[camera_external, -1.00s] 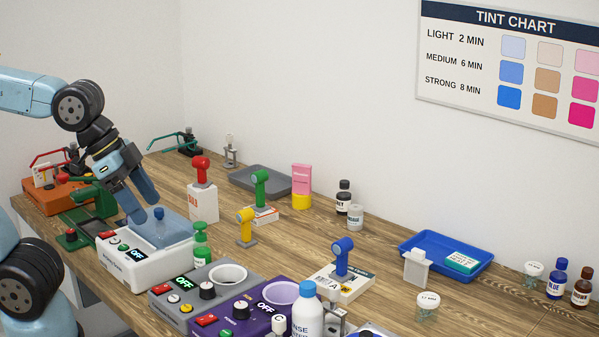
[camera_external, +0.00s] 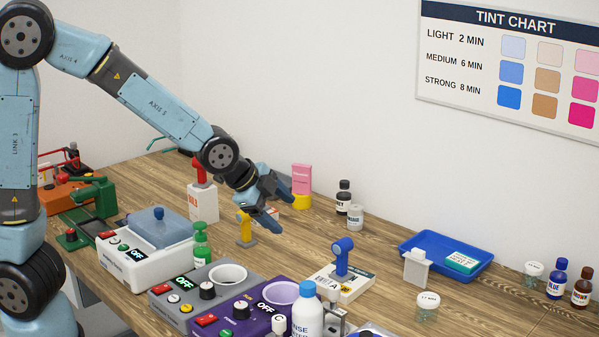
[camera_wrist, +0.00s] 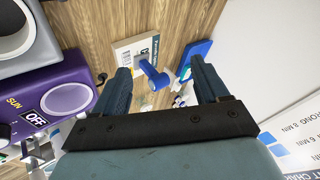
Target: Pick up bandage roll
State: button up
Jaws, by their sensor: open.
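I cannot make out a bandage roll for certain in either view. My gripper (camera_external: 283,212) is open and empty above the middle of the bench, pointing right. In the wrist view my gripper (camera_wrist: 160,72) has its two fingers spread apart. Between and beyond them shows a blue round-headed tool (camera_wrist: 154,74), which stands on a white box in the external view (camera_external: 342,257).
A purple heater (camera_external: 250,312) and a white lidded machine (camera_external: 150,256) stand at the front left. A blue tray (camera_external: 484,251) with a teal packet (camera_external: 461,262) lies at right. A clear jar (camera_external: 428,308) and small bottles stand around. Bare wood lies right of the yellow tool (camera_external: 244,228).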

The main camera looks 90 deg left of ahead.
jog(key=w+a+f+m+y, duration=0.2)
jog(key=a+f, duration=0.1)
jog(key=a, duration=0.2)
jog(key=w+a+f+m+y, duration=0.1)
jog(key=w+a+f+m, duration=0.15)
jog(key=a, duration=0.35)
jog(key=m+t+y, duration=0.5)
jog(key=m+t, duration=0.2)
jog(key=m, duration=1.1)
send_over(351, 215)
jog(key=v, duration=0.4)
notch_tip(351, 215, down, 8)
jog(key=shift+w+a+r, duration=0.15)
jog(key=shift+x, duration=3.75)
jog(key=shift+c, duration=0.5)
jog(key=c, duration=0.9)
